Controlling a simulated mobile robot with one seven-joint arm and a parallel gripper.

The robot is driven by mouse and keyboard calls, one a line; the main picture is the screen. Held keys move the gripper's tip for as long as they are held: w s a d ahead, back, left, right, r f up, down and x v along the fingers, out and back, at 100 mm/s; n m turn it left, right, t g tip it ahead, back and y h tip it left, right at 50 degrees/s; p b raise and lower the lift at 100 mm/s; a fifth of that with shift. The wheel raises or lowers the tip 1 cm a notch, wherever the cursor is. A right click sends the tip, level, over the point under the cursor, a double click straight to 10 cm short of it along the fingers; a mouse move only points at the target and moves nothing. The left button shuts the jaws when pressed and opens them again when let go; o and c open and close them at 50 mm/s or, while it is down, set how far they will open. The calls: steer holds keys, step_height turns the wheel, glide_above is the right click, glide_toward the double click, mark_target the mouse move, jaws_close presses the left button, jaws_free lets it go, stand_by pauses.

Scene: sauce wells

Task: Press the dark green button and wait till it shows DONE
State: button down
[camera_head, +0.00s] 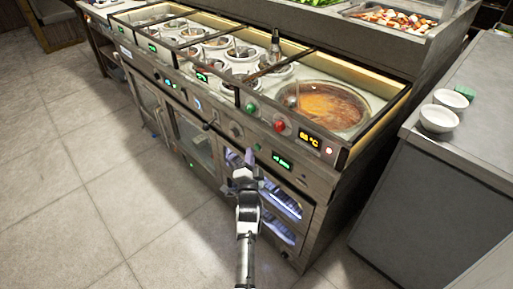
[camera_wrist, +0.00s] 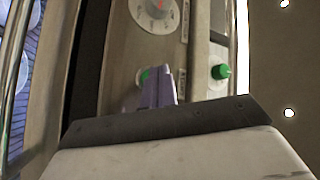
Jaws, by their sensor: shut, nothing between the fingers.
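My gripper (camera_head: 243,165) is shut and empty, in front of the cooking counter's front panel, below the row of controls. In the wrist view its closed purple-grey fingertips (camera_wrist: 161,80) point at the panel. A green button (camera_wrist: 143,74) sits just left of the fingertips and is partly hidden by them; I cannot tell whether they touch. A second green button (camera_wrist: 221,71) stands to the right. In the head view a green button (camera_head: 251,107) and a red button (camera_head: 279,126) are on the panel. A green display (camera_head: 281,160) is too small to read.
An orange temperature display (camera_head: 316,141) is at the panel's right. A dial (camera_wrist: 157,10) is above the fingertips in the wrist view. A large brown sauce well (camera_head: 325,104) and smaller wells are on top. White bowls (camera_head: 438,118) stand on the right counter. The floor at left is clear.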

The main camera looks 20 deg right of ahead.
steer(key=shift+w+d+f+b, duration=0.15)
steer(key=shift+d+b, duration=0.2)
steer(key=shift+b, duration=1)
steer(key=shift+w+d+b, duration=0.2)
steer(key=shift+d+b, duration=0.3)
steer(key=shift+b, duration=0.2)
stand_by(0.5)
stand_by(0.4)
steer(key=a+b, duration=0.1)
steer(key=b, duration=0.1)
steer(key=shift+s+a+b, duration=0.3)
steer(key=shift+a+b, duration=0.05)
